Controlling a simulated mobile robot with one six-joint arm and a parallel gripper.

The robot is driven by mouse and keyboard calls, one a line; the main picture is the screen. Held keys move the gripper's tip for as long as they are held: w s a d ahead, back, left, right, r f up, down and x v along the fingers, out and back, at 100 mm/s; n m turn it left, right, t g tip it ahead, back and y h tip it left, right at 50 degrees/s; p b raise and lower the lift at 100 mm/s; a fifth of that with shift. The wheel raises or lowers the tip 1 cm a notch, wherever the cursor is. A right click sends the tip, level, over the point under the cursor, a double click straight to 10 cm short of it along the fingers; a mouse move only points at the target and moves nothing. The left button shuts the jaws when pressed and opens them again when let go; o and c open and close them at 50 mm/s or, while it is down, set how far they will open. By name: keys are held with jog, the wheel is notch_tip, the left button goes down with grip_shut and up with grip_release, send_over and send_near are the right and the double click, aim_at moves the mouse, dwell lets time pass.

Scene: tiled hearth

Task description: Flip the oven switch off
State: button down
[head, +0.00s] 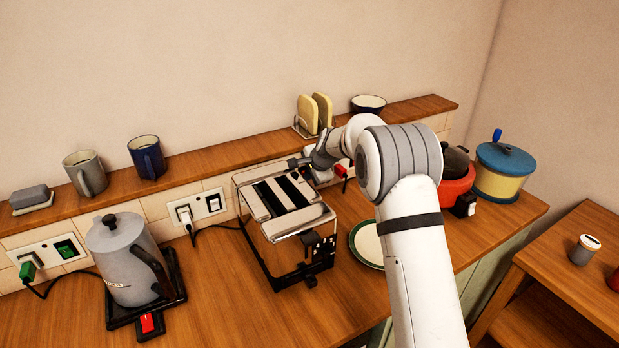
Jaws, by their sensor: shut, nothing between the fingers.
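My gripper (296,163) is at the wall behind the toaster's right rear corner, its dark fingertips pointing left. It is shut and holds nothing. No oven is recognizable, and no switch is legibly labelled as the oven's. The left wall socket has a green rocker switch (65,249) beside a green plug (27,270). A red plug or switch (341,170) shows right of my gripper, partly hidden by my arm.
A grey kettle (125,260) and metal toaster (287,211) stand on the wooden counter. A plate (366,243), red cooker (455,186) and blue-lidded pot (502,172) are further right. The shelf above holds mugs (147,157), a bread rack (314,114) and a bowl (368,104).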

jog(key=shift+s+f, duration=0.25)
jog(key=shift+f, duration=0.6)
jog(key=shift+r, duration=0.15)
jog(key=v, duration=0.8)
jog(key=shift+w+r, duration=0.25)
jog(key=shift+r, duration=0.3)
jog(key=s+d+r+n+h, duration=0.1)
jog(key=s+d+r+n, duration=0.15)
jog(key=s+d, duration=0.2)
jog(key=s+d+r+n, duration=0.1)
jog(key=s+d+r, duration=0.25)
jog(key=s, duration=0.25)
jog(key=s+d+n+g+h, duration=0.1)
jog(key=s+d, duration=0.3)
jog(key=s, duration=0.7)
jog(key=s+d+f+n+g+h, duration=0.1)
jog(key=s+d+n, duration=0.3)
jog(key=s, duration=0.7)
jog(key=s+d+n+g+h, duration=0.1)
jog(key=s+d, duration=0.3)
jog(key=s, duration=0.7)
jog(key=shift+f+n, duration=0.2)
jog(key=shift+n, duration=0.65)
